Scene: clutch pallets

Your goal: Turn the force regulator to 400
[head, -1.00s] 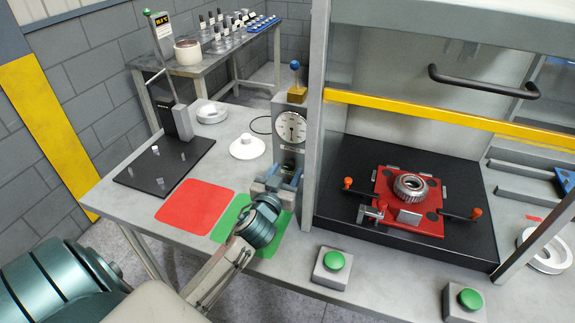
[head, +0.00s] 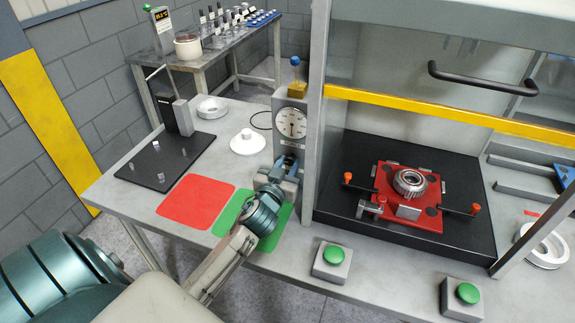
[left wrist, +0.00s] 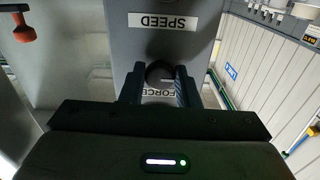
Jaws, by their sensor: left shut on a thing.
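The grey regulator box (head: 280,152) stands left of the press and carries a round white dial (head: 291,123). The dial's numbers are too small to read. My left gripper (head: 288,163) reaches the lower front of the box. In the left wrist view, its two fingers (left wrist: 158,88) are shut on the dark force knob (left wrist: 160,71), one on each side. A FORCE label (left wrist: 165,95) shows between the fingers, partly hidden, and a SPEED label (left wrist: 163,21) shows beyond the knob. My right gripper is not in view.
The press pillar (head: 317,130) stands close right of the box. A red fixture (head: 422,221) holds a metal ring part. Green buttons (head: 333,255) stand at the front edge.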

